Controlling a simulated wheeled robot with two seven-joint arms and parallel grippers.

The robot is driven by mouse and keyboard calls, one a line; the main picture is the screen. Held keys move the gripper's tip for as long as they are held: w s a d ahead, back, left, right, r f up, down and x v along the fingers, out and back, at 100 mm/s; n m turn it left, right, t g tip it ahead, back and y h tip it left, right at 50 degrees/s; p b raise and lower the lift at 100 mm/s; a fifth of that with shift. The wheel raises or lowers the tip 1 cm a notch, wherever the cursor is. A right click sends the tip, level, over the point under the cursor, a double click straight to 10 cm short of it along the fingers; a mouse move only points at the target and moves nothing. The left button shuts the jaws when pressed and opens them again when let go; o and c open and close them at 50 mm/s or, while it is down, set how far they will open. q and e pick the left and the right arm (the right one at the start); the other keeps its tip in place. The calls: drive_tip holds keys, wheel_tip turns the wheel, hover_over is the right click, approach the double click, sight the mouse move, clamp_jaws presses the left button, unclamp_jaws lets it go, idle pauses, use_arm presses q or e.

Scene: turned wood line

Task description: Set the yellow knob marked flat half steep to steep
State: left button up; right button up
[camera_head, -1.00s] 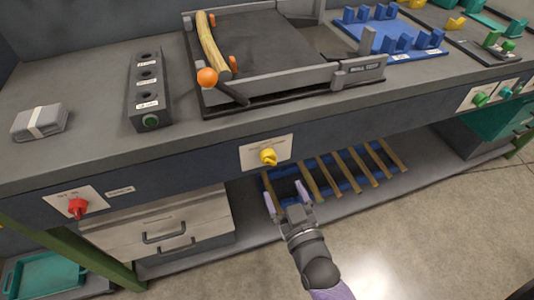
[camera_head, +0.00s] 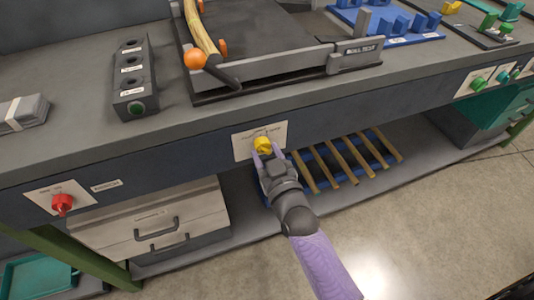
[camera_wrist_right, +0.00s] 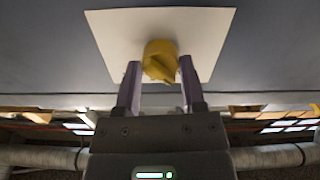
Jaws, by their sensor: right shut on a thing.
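The yellow knob (camera_head: 262,144) sits on a pale plate (camera_head: 243,143) on the front panel of the bench. In the right wrist view the knob (camera_wrist_right: 159,60) shows between my two fingers, with its plate (camera_wrist_right: 110,28) behind it. The marks on the plate are too small to read. My right gripper (camera_head: 266,152) is at the knob, its fingers (camera_wrist_right: 160,84) on either side and shut on it. Which mark the knob points to cannot be told. My left gripper is not in view.
A red knob (camera_head: 62,204) is on the panel at left, above drawers (camera_head: 150,219). Green knobs (camera_head: 477,84) are at far right. A blue crate with wooden slats (camera_head: 340,160) lies on the shelf below. The bench top (camera_head: 70,90) overhangs the panel.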

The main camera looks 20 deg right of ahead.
clamp_jaws()
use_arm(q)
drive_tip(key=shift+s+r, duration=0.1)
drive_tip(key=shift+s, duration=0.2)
